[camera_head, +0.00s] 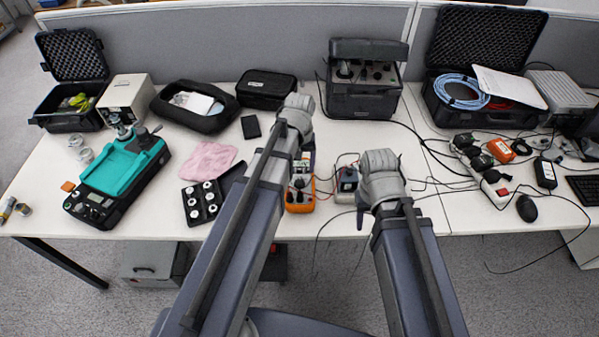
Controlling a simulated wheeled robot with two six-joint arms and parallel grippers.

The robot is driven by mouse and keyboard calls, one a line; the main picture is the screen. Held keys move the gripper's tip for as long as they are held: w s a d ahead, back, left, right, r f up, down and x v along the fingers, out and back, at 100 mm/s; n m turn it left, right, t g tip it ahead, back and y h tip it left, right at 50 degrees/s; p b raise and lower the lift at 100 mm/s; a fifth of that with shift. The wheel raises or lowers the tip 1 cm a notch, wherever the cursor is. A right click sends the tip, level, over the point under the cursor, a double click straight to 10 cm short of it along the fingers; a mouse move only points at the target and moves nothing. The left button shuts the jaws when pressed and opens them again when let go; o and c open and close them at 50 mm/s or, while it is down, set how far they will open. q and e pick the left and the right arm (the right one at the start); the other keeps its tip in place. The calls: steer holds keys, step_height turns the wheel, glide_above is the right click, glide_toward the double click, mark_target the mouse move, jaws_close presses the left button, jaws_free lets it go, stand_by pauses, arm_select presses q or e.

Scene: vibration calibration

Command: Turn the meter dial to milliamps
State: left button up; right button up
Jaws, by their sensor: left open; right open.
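The meter (301,196) is an orange handheld multimeter lying on the white table (335,226), its upper left side partly covered by my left arm. A round dial shows on its face, but its setting is too small to read. My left gripper (298,106) is the light grey end of the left arm, above the table and beyond the meter. My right gripper (380,165) is the light grey end of the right arm, to the right of the meter. Both are open and apparently empty, though their fingers are hard to make out.
A black instrument case (363,102) stands behind. A black tray of white discs (202,203) and a pink cloth (209,159) lie to the left. Cables run to the right.

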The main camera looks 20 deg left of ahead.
mark_target(300, 182)
arm_select(q)
steer(key=shift+w+f+b, duration=0.15)
steer(key=shift+f+b, duration=0.25)
steer(key=shift+f, duration=0.1)
step_height(300, 182, down, 7)
steer(key=b, duration=0.7)
jaws_close()
